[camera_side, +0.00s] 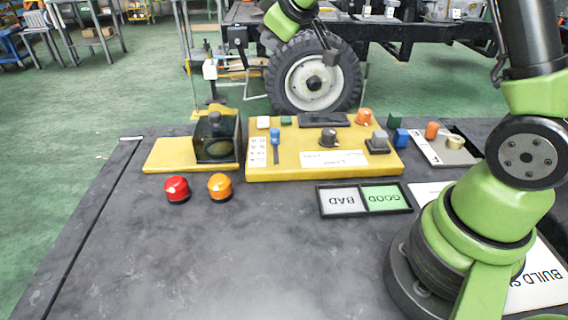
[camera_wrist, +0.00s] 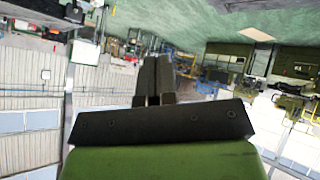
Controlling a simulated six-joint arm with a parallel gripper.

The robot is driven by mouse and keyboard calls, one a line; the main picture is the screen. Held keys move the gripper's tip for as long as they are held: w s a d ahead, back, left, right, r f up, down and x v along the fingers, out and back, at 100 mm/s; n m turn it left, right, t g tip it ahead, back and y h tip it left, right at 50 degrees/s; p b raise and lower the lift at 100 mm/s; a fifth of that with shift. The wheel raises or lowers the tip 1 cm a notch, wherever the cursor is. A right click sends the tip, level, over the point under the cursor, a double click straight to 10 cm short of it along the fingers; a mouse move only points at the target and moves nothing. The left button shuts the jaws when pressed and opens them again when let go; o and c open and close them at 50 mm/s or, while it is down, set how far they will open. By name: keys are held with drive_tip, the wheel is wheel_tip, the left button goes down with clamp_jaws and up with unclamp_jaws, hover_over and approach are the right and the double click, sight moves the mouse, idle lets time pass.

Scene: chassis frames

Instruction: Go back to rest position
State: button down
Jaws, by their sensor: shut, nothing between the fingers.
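My gripper (camera_wrist: 154,82) shows in the wrist view, with its two dark fingers side by side and closed together, nothing between them. Beyond the fingers the wrist view shows the hall's walls, shelving and green floor, tilted, and no table surface. In the side view my green and black arm rises from its base at the right of the dark table (camera_side: 270,270). A green and black part of my arm shows at the top centre, above the table's far side, clear of the objects. The gripper's fingers are hard to make out there.
A yellow panel (camera_side: 300,172) carries a blue switch (camera_side: 275,140), knobs and small blocks. A dark clear-sided box (camera_side: 217,137) stands on another yellow plate. Red (camera_side: 177,189) and orange (camera_side: 219,187) buttons and a GOOD/BAD tray (camera_side: 364,213) lie nearer. The table's front left is clear.

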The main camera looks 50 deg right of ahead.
drive_tip(key=s+a+r+m+y, duration=0.1)
drive_tip(key=s+a+r+m, duration=0.2)
drive_tip(key=s, duration=0.4)
drive_tip(key=s+a+r+m, duration=0.1)
drive_tip(key=s+a+r, duration=0.1)
drive_tip(key=s+r, duration=0.35)
drive_tip(key=s+a+f+m+g+y, duration=0.1)
drive_tip(key=s+a, duration=0.1)
drive_tip(key=s, duration=0.5)
drive_tip(key=s+a+f+m+y, duration=0.1)
drive_tip(key=s+a+f+m, duration=0.1)
drive_tip(key=s, duration=0.6)
drive_tip(key=shift+s+a+m+g+y, duration=0.25)
drive_tip(key=shift+a+m+g+y, duration=0.05)
drive_tip(key=shift+a+g, duration=0.1)
